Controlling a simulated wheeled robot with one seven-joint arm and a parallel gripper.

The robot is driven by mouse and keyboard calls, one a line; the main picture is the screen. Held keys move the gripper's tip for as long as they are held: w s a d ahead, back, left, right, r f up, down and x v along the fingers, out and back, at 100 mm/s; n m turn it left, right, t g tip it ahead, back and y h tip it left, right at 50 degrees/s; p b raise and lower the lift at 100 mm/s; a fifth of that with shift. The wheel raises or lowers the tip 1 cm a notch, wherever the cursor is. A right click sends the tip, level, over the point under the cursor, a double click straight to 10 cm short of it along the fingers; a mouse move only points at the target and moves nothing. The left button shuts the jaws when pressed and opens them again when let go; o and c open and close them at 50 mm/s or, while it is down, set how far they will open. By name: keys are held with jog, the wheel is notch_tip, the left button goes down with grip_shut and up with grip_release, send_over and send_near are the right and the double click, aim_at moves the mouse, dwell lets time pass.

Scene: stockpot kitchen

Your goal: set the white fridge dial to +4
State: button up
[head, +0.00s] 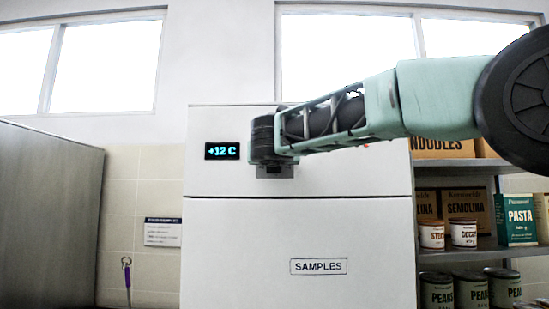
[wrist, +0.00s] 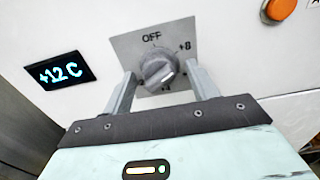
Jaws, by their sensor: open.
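The fridge dial (wrist: 158,73) is a round grey knob on a grey plate (wrist: 128,46) in the wrist view. "OFF" is printed above it and "+8" at its upper right; a label below it is partly hidden. I cannot tell exactly where its pointer stands. My gripper (wrist: 160,70) is open, with one finger on each side of the dial; I cannot tell whether they touch it. In the head view my gripper (head: 275,170) is in front of the white fridge (head: 240,240), and the dial is hidden.
An orange button (wrist: 280,9) is at the wrist view's upper right. The fridge's lower door has a SAMPLES label (head: 318,266). Shelves with cans and boxes (head: 516,219) stand at the right. A grey cabinet (head: 45,215) stands at the left.

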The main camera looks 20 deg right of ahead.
jog(key=c, duration=1)
